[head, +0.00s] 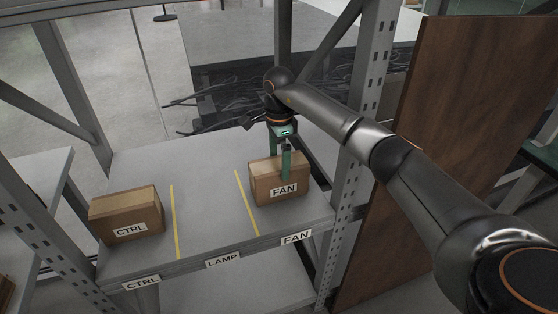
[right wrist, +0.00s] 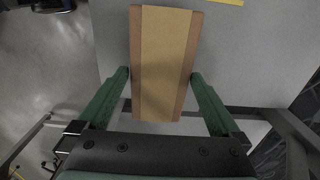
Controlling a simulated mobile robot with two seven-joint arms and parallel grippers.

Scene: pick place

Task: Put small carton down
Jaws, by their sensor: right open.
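The small carton (head: 278,187) labelled FAN sits upright on the shelf (head: 208,190), in the right section behind the FAN edge label. My right gripper (head: 286,172) is above it, pointing down, with one green finger in front of the carton. In the right wrist view the carton (right wrist: 162,60) lies between the two fingers of my right gripper (right wrist: 160,74). The fingers are open and stand close beside its sides; any contact is hard to tell. My left gripper is not in view.
A carton labelled CTRL (head: 126,214) sits in the left section. Yellow lines (head: 174,222) divide the shelf, and the middle section, labelled LAMP (head: 223,260), is empty. A grey upright post (head: 362,130) and a brown panel (head: 440,120) stand right of the carton.

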